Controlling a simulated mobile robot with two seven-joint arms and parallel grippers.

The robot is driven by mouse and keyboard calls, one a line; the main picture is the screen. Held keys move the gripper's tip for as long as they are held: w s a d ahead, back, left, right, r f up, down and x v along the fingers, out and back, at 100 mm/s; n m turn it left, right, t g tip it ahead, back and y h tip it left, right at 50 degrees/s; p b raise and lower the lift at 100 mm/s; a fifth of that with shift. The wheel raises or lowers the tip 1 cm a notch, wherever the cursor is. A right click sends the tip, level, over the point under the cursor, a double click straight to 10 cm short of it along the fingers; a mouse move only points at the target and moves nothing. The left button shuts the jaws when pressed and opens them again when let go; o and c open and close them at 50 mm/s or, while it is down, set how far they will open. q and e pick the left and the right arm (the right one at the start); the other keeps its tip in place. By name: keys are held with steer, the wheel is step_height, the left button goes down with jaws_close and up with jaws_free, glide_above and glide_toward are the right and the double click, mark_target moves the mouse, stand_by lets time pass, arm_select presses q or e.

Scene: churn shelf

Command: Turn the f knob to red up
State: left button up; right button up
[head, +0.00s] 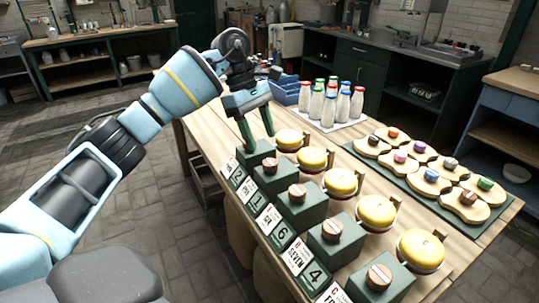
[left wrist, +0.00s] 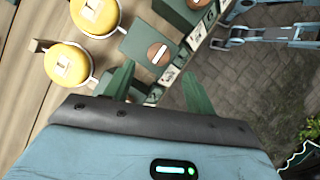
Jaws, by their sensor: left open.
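Dark green boxes stand in a row along the table's left edge, with brown round knobs on top, such as the near knob (head: 379,277), the middle knob (head: 297,193) and one in the left wrist view (left wrist: 158,53). Number and letter cards (head: 268,219) lean at their feet; I cannot read for sure which is f. My left gripper (head: 261,142) is open and points down over the farthest box (head: 254,156), whose knob is largely hidden by the fingers. In the left wrist view, my open fingers (left wrist: 157,70) are either side of a partly hidden box. My right gripper is not in view.
Yellow round domes (head: 376,211) stand close beside the boxes, to their right. White bottles with coloured caps (head: 329,108) and a blue crate (head: 287,90) stand at the back. A green board (head: 404,178) with several wooden pieces lies at the right. Bare wood shows between.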

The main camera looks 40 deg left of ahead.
mark_target(270, 162)
arm_select(q)
steer(key=x, duration=0.5)
steer(key=shift+x, duration=0.75)
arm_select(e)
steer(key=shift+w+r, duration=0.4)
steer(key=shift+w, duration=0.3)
arm_select(q)
steer(key=shift+c, duration=0.4)
steer(key=c, duration=0.9)
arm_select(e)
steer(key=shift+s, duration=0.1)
